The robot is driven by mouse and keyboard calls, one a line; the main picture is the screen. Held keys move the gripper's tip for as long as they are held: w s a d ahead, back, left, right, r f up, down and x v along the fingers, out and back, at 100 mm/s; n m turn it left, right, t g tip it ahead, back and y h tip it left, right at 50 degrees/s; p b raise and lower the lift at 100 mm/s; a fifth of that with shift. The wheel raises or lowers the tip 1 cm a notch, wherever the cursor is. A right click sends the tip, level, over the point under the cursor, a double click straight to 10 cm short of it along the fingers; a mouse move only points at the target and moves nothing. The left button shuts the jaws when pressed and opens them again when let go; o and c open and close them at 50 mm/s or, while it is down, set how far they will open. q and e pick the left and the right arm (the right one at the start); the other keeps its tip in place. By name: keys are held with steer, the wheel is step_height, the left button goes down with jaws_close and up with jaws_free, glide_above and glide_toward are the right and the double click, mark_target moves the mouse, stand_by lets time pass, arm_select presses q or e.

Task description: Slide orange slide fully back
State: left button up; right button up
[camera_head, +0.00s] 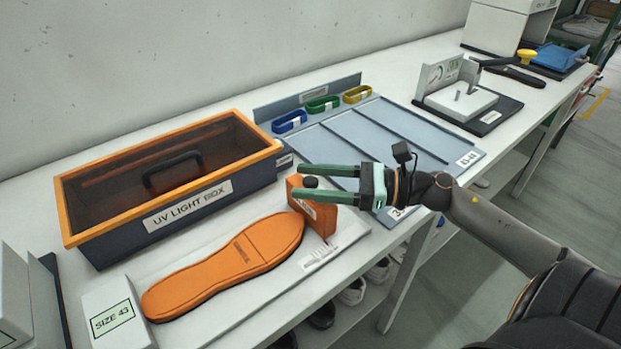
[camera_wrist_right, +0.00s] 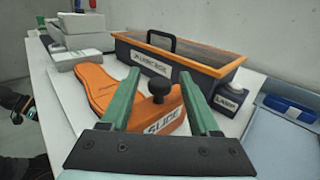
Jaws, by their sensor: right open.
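The orange slide (camera_head: 318,215) is a small upright block labelled SLIDE with a black knob (camera_head: 310,182). It stands at the right end of a white board, by the wider end of an orange sole (camera_head: 235,258). In the right wrist view the slide (camera_wrist_right: 170,118) is just beyond the finger bases. My right gripper (camera_head: 297,182) is open, its two green fingers on either side of the knob (camera_wrist_right: 158,85). I cannot tell whether they touch it. My left gripper (camera_wrist_right: 22,108) appears only partly at the left edge of the right wrist view, too small to judge.
A UV light box (camera_head: 90,238) with an orange rim and black handle stands behind the sole. A white SIZE 43 block (camera_head: 112,318) sits at the sole's narrow end. A blue-grey divided tray (camera_head: 440,143) lies to the right, with coloured bands behind it.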

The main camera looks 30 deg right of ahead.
steer(key=shift+w+a, duration=0.1)
jaws_close()
stand_by(0.6)
stand_by(0.9)
